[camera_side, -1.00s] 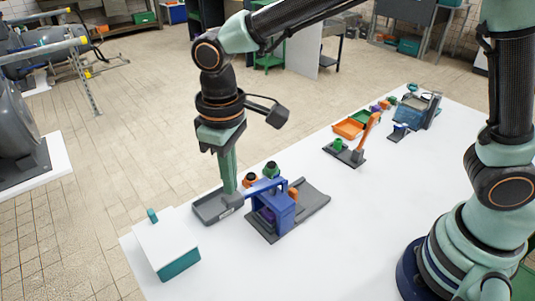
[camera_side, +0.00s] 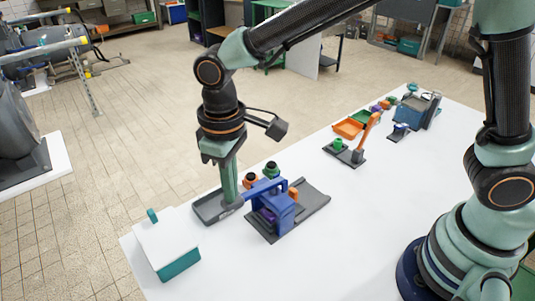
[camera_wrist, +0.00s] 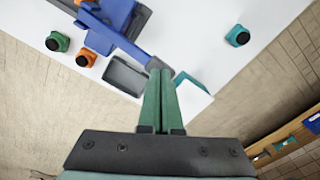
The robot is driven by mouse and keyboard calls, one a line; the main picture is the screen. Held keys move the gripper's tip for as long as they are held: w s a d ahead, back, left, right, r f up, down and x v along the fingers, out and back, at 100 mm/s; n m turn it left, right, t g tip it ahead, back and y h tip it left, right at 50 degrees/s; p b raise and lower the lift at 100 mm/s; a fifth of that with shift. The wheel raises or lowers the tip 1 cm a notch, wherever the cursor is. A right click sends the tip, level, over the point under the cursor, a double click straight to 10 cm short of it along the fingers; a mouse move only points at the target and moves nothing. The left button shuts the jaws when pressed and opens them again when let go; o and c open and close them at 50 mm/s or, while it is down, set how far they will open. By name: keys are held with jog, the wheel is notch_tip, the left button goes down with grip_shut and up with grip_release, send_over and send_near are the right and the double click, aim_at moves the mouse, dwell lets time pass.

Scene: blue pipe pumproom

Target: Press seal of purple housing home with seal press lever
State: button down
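The blue seal press (camera_side: 284,213) stands on the white table. Its blue lever (camera_side: 266,187) reaches left toward a dark grip end. The purple housing (camera_side: 267,214) sits inside the press, mostly hidden by the frame; its seal cannot be made out. My gripper (camera_side: 230,200) points down at the lever's outer end with its green fingers together. In the wrist view the closed fingertips (camera_wrist: 160,73) meet the outer end of the lever (camera_wrist: 132,48), and nothing shows between them. Whether they touch it cannot be told for sure.
A dark tray (camera_side: 206,211) lies beside the lever's end. Green (camera_side: 271,170) and orange (camera_side: 250,180) housings stand behind the press. A white-topped teal box (camera_side: 168,245) is at front left. An orange-lever fixture (camera_side: 367,136) stands farther back. The front-right table is clear.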

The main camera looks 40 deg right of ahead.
aim_at(234, 208)
jog(key=shift+f, duration=2.95)
jog(key=shift+r, duration=6.15)
